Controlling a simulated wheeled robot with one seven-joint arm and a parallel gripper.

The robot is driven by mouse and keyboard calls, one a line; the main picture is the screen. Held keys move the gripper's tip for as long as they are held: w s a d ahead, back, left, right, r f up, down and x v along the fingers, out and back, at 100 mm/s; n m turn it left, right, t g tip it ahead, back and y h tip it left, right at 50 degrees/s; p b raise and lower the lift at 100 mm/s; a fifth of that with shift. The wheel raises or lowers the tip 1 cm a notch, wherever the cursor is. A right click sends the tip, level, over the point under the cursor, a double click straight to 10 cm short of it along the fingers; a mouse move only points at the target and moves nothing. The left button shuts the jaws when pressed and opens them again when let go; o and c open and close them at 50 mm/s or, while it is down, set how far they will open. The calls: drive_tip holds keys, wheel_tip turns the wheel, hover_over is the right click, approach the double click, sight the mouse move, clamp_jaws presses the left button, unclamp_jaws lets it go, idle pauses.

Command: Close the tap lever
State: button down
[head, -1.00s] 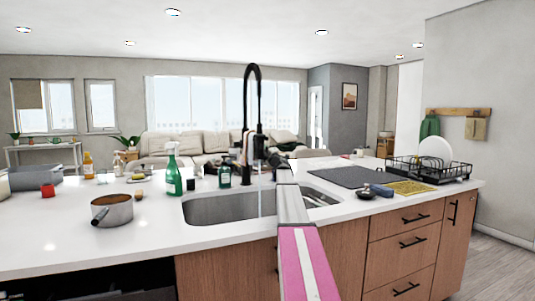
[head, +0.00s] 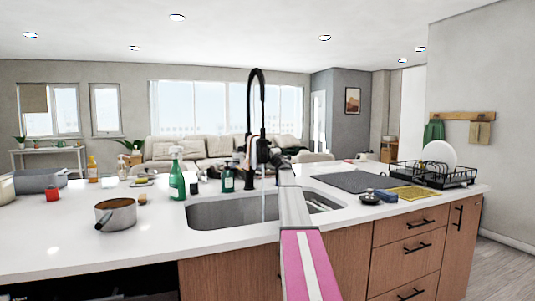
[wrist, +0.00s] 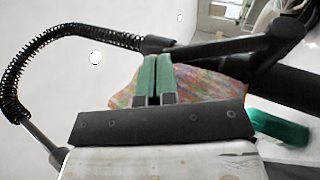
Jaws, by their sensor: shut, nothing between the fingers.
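The black tap (head: 262,95) stands behind the sink (head: 225,213), with a tall arched spring hose. A thin stream of water (head: 263,206) runs down into the sink. My gripper (head: 258,152) is at the tap body in the head view, where my arm partly covers that area. In the wrist view, my gripper (wrist: 156,78) has its green fingers shut together and empty. The spring hose (wrist: 12,80) curves along the left there. A dark bar of the tap (wrist: 235,47) crosses beyond the fingertips; I cannot tell whether they touch it, or which part is the lever.
A green spray bottle (head: 176,182) and a saucepan (head: 116,213) stand left of the sink. A dark mat (head: 350,181) and a dish rack (head: 455,176) with a white plate lie to the right. The front left of the white counter (head: 60,245) is clear.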

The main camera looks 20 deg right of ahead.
drive_tip(key=x, duration=0.2)
drive_tip(key=d+x, duration=0.1)
drive_tip(key=x, duration=0.2)
drive_tip(key=shift+w+r, duration=0.1)
drive_tip(key=shift+r, duration=0.15)
drive_tip(key=shift+w+r, duration=0.25)
drive_tip(key=shift+w, duration=0.55)
